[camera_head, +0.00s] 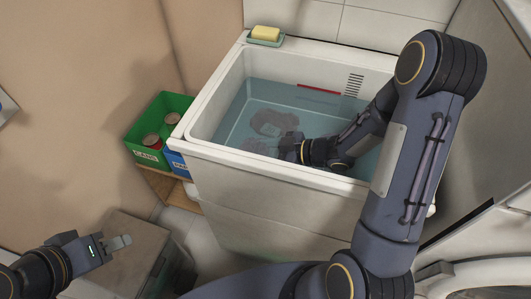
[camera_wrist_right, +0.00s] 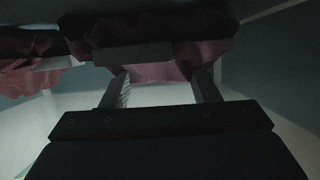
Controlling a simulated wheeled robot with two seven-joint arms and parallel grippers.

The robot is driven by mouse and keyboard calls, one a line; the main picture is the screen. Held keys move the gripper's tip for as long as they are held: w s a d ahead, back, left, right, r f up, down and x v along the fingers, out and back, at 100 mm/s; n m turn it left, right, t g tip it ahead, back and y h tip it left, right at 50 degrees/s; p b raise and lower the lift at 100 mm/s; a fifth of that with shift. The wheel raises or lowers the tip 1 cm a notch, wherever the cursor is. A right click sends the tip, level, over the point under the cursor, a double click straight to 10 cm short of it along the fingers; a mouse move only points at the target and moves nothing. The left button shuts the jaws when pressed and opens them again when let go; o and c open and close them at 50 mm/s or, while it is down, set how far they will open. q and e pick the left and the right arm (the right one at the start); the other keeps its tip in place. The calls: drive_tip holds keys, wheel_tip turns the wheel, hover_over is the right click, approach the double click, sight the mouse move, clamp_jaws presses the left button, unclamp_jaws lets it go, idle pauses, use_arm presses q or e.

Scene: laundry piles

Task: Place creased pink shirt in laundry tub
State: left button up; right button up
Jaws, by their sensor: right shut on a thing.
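The laundry tub (camera_head: 200,128) is a white basin with water in it. My right gripper (camera_head: 287,147) reaches down into the tub, low at the water. In the right wrist view my right gripper (camera_wrist_right: 162,88) has its two fingers at dark, creased pink cloth (camera_wrist_right: 215,55), the pink shirt, and is shut on it. More of the cloth spreads to the upper left in that view. In the head view, greyish blurred shapes show in the water beside the gripper; I cannot tell which are the shirt. My left gripper (camera_head: 122,242) is away at the lower left, with its finger opening unclear.
Yellow soap (camera_head: 266,33) sits on a green dish at the tub's back left corner. A red strip (camera_head: 318,89) lies along the tub's inner back wall. A green bin (camera_head: 155,138) with cans and a blue bin (camera_head: 178,166) stand left of the tub.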

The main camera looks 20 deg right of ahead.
drive_tip(key=o, duration=1.1)
drive_tip(key=shift+c, duration=0.2)
drive_tip(key=shift+s+d+r, duration=0.1)
drive_tip(key=shift+d+r, duration=0.1)
drive_tip(key=p+v, duration=0.1)
drive_tip(key=v, duration=0.6)
drive_tip(key=shift+s+p, duration=0.1)
drive_tip(key=shift+p, duration=0.2)
drive_tip(key=shift+a, duration=0.1)
